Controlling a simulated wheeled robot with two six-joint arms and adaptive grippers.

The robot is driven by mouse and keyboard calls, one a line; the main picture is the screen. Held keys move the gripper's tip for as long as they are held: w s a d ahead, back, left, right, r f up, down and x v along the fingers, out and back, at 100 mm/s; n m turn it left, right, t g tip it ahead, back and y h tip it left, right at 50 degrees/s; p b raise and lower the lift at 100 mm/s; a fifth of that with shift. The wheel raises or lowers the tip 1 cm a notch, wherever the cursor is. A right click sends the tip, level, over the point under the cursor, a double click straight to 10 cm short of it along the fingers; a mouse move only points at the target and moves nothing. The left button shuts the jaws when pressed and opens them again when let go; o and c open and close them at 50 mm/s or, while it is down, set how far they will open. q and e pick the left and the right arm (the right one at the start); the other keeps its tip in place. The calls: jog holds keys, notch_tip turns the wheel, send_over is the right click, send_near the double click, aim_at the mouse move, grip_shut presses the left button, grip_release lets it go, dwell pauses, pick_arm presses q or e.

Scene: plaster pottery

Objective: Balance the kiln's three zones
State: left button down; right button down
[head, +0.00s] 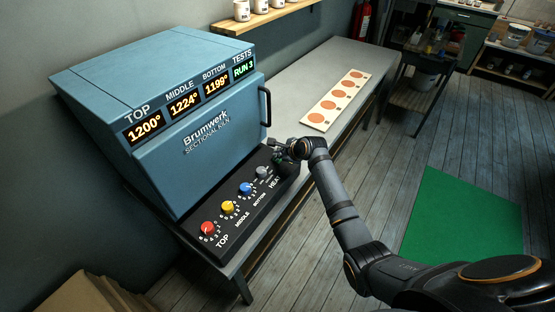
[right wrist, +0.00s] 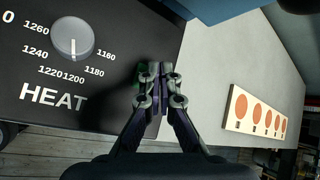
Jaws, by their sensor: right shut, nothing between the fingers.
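The blue kiln (head: 140,75) stands on the bench with its door (head: 190,165) shut. Its displays read TOP 1200°, MIDDLE 1224°, BOTTOM 1199° and TESTS RUN 3. On the black panel sit a red TOP knob (head: 208,228), a yellow MIDDLE knob (head: 227,207), a blue BOTTOM knob (head: 246,188) and a grey HEAT knob (head: 263,170). The HEAT knob also shows in the right wrist view (right wrist: 73,44), its mark pointing down near 1200. My right gripper (head: 281,148) is shut and empty at the panel's right end, over a mostly hidden green thing (right wrist: 142,72). My left gripper is out of view.
A pale board with several orange discs (head: 325,116) lies on the grey bench (head: 345,55) right of the kiln. The door handle (head: 264,105) stands out near my right gripper. A shelf with white jars (head: 242,11) hangs above. A green mat (head: 460,215) lies on the floor.

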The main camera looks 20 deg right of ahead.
aim_at(279, 161)
jog(key=shift+f, duration=0.3)
jog(key=shift+f, duration=0.5)
dwell(0.6)
jog(key=shift+r, duration=0.1)
jog(key=shift+r+p, duration=0.75)
jog(key=shift+p, duration=0.5)
jog(key=shift+r, duration=0.1)
notch_tip(279, 161, up, 5)
jog(key=p, duration=0.6)
